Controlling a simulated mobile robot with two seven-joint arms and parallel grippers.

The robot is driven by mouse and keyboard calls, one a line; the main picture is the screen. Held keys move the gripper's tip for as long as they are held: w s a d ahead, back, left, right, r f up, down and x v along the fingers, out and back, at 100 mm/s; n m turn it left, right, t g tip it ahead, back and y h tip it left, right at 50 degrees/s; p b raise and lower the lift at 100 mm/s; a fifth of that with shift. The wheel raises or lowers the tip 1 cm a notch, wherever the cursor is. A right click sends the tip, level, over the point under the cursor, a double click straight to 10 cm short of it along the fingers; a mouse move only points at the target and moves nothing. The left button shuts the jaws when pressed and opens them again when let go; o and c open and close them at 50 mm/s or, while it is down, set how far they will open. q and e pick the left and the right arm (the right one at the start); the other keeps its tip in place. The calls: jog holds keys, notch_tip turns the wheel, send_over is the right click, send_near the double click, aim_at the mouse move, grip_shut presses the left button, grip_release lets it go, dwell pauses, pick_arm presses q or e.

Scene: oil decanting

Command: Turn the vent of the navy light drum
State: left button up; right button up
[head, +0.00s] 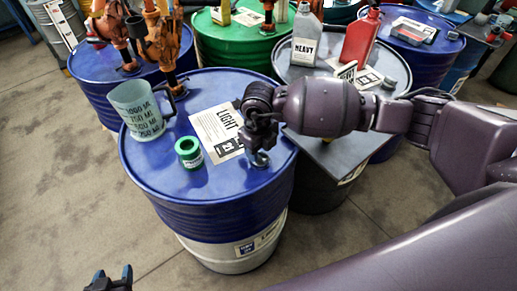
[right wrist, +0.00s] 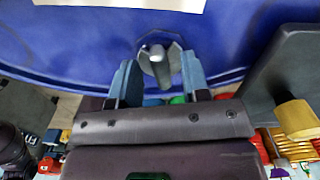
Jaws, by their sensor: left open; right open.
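The navy light drum (head: 232,215) stands in the middle of the head view, with a white LIGHT label on its lid. Its vent, a small grey metal fitting, sits near the lid's rim and shows in the right wrist view (right wrist: 156,56). My right gripper (right wrist: 158,78) is open, with its two blue-grey fingers apart on either side of the vent's near part. In the head view it points down at the lid's right side and mostly hides the vent. I cannot tell whether the fingers touch it. My left gripper (head: 109,279) is open and empty, low over the floor.
An orange hand pump (head: 163,40) is close behind. A grey-lidded drum (head: 310,85) with HEAVY and red bottles stands behind my right arm. The floor at left is clear.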

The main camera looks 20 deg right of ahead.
notch_tip(320, 180, up, 10)
dwell(0.5)
dwell(0.3)
